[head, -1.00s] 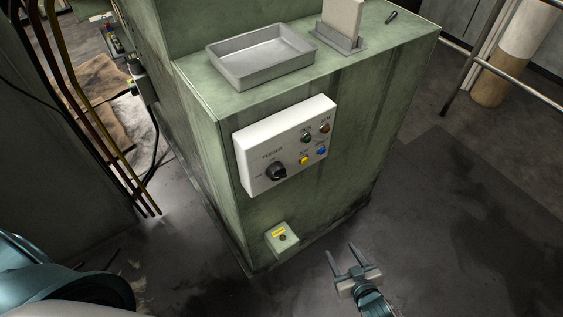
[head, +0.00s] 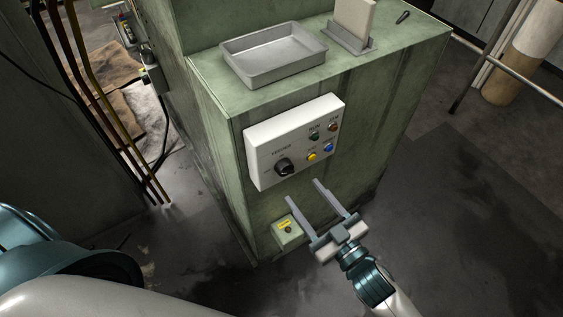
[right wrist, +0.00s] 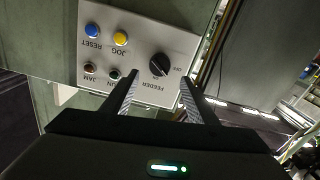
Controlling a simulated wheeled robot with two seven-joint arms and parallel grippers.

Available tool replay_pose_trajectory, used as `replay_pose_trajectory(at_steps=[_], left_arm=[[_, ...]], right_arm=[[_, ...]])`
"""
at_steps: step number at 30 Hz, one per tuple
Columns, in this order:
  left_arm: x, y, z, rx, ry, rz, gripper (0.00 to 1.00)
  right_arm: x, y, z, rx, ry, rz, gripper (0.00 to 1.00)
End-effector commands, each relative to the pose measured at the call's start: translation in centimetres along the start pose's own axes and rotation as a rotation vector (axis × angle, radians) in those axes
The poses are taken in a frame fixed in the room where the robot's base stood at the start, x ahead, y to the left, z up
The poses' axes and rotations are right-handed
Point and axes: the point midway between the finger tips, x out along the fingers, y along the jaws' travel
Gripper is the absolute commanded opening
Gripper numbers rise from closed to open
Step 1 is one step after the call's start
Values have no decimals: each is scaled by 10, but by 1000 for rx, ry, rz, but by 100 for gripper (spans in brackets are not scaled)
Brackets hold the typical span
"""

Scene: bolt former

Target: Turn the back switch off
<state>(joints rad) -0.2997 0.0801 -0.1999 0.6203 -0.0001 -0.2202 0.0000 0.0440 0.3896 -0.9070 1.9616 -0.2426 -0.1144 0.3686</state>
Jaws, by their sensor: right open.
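The black rotary switch (head: 285,167) sits at the lower left of a white panel (head: 260,172) marked FEEDER, on the green machine. In the right wrist view the switch (right wrist: 160,66) appears between my fingertips, with an OFF mark beside it. My right gripper (head: 304,190) is open and empty, its fingers pointing up at the panel from just below. In the right wrist view its fingers (right wrist: 159,80) straddle the switch in the picture; I cannot tell any contact. My left gripper is out of view. No switch is visibly labelled "back".
Yellow (head: 312,156) and blue (head: 328,147) buttons sit right of the switch, with green and red ones above. A small box with a yellow label (head: 285,224) is low on the machine. A metal tray (head: 272,71) rests on top.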

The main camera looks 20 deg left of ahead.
Motion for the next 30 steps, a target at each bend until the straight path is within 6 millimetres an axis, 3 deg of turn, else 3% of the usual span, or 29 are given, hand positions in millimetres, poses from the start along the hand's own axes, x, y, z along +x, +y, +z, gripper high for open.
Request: replay_pose_trajectory(at_steps=[11,22,29,30], left_arm=[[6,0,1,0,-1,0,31],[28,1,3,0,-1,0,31],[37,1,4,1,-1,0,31],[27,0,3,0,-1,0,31]], right_arm=[[18,1,1,0,1,1,53],[85,0,3,-1,3,1,53],[84,0,2,358,1,2,53],[84,1,-3,412,-1,3,53]])
